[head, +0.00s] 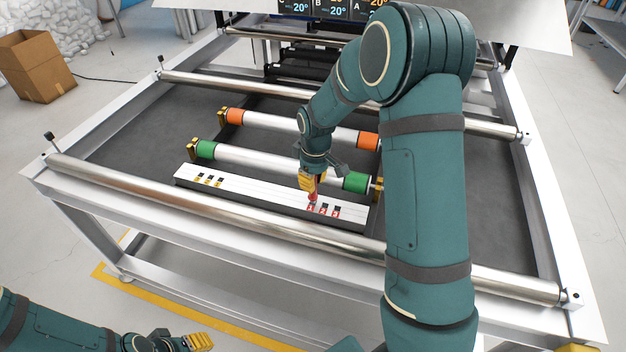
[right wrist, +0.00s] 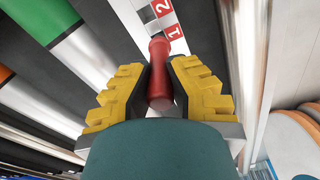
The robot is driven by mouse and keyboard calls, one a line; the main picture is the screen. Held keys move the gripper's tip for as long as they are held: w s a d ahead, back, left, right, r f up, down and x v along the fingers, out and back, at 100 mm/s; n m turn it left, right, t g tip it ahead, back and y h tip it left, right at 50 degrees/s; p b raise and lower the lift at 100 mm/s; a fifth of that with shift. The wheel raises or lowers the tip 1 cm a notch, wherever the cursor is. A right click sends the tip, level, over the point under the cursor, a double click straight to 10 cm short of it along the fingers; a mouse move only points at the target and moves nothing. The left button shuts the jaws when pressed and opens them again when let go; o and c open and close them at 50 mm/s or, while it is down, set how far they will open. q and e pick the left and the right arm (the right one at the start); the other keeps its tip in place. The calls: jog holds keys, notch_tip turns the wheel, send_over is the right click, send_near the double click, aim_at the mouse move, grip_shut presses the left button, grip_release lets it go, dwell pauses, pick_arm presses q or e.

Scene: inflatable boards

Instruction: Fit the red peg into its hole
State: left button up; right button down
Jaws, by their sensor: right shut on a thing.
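My right gripper (head: 309,184) is shut on the red peg (head: 313,198), which also shows between the yellow fingers in the right wrist view (right wrist: 159,72). The peg is over the right part of the white board (head: 255,197), by the red label 1 (head: 311,208). Dark square holes with red labels run to the right of it. In the right wrist view, red labels 1 (right wrist: 174,31) and 2 (right wrist: 162,8) lie just beyond the peg. The hole by label 1 is hidden, and I cannot tell whether the peg touches the board. My left gripper (head: 198,342) is low at the bottom left, away from the board.
Yellow-labelled holes (head: 209,181) are at the board's left end. A green-ended roller (head: 262,162) and an orange-ended roller (head: 290,124) lie behind the board. A long metal roller (head: 200,197) crosses in front. A cardboard box (head: 38,66) stands on the floor at left.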

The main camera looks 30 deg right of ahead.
jog(key=shift+f+b, duration=0.6)
jog(key=shift+f, duration=0.4)
jog(key=c, duration=1)
grip_release()
jog(key=shift+r, duration=0.1)
jog(key=r, duration=1.1)
jog(key=shift+s+d+r, duration=0.15)
jog(key=shift+s+r, duration=0.15)
jog(key=shift+r, duration=0.1)
